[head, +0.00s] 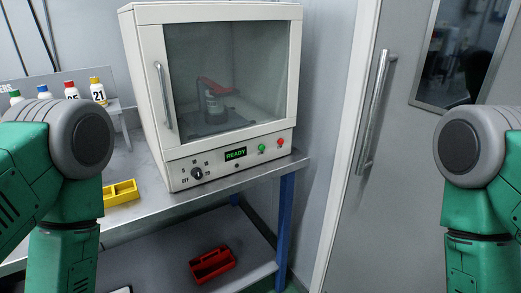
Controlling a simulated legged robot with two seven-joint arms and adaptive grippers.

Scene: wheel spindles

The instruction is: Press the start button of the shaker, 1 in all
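The shaker (145,130) is a white box with a dark glass door, standing on a metal bench. Its door is closed, and a bottle (211,103) under a red clamp shows inside. The front panel holds a black knob (197,173), a green-lit display (236,154) reading READY, a green button (261,148) and a red button (280,142). The start button's label is too small to read. My green and grey arms come in at the left and right edges. Neither gripper shows in the head view.
The metal bench (240,182) has a blue leg. Several capped bottles (98,91) and a yellow tray (122,193) are at the left. A red tray (212,264) lies on the lower shelf. A grey door with a handle (376,110) is at the right. The space before the panel is clear.

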